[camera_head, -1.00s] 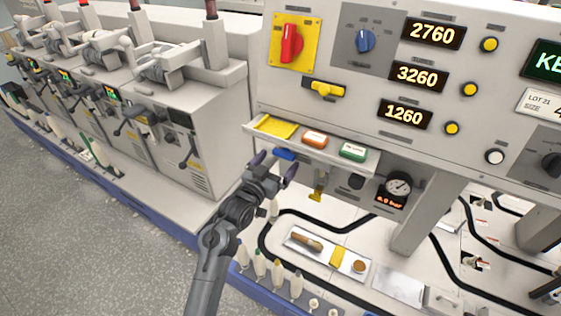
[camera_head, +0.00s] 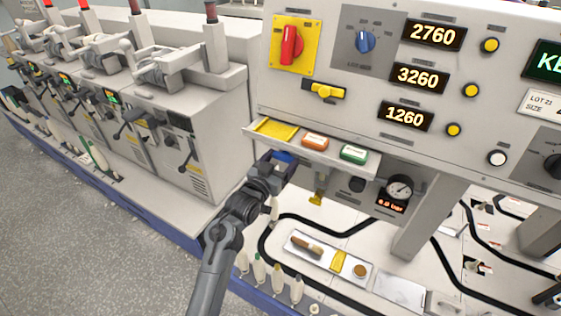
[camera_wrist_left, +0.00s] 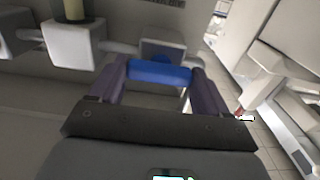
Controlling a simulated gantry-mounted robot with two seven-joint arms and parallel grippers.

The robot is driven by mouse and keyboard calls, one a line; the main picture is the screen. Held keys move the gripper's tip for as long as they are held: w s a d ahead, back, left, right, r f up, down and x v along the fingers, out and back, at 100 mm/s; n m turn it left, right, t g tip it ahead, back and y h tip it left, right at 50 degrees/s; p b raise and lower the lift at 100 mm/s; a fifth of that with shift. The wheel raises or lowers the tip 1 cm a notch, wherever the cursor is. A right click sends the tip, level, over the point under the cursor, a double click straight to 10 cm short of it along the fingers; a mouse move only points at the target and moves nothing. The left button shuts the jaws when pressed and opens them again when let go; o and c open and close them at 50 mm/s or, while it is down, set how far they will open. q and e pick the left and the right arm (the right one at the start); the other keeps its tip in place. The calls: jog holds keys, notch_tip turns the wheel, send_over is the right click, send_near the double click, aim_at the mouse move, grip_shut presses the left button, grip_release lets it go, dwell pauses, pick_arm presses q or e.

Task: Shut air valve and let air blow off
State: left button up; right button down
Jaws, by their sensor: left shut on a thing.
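The blue air valve handle (camera_head: 284,157) sits under the shelf of the machine panel, mostly hidden by my gripper in the head view. In the left wrist view the blue handle (camera_wrist_left: 160,73) lies crosswise between the two dark fingers, with pipework and a grey block behind it. My left gripper (camera_head: 279,160) is shut on this handle. The round pressure gauge (camera_head: 399,188) hangs under the panel to the right, with a red digital readout below it that seems to read 6.0 bar. My right gripper is not in view.
The shelf (camera_head: 330,160) above my gripper carries a yellow tray (camera_head: 276,129), an orange block and a green block. A silver tray (camera_head: 300,254) with a brush stands on the deck below. A row of winding machines stands at the left.

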pick_arm(q)
jog(key=shift+r+n+p, duration=0.15)
jog(key=shift+n+p, duration=0.45)
jog(key=shift+p, duration=0.35)
jog(key=n+p, duration=0.6)
jog(key=p, duration=0.1)
jog(key=shift+n, duration=0.3)
jog(key=n+p, duration=0.3)
jog(key=n, duration=0.2)
jog(key=n+p, duration=0.1)
jog(key=n, duration=0.2)
jog(key=shift+p, duration=0.3)
jog(key=shift+n, duration=1.1)
jog(key=shift+p, duration=0.3)
jog(key=o, duration=1)
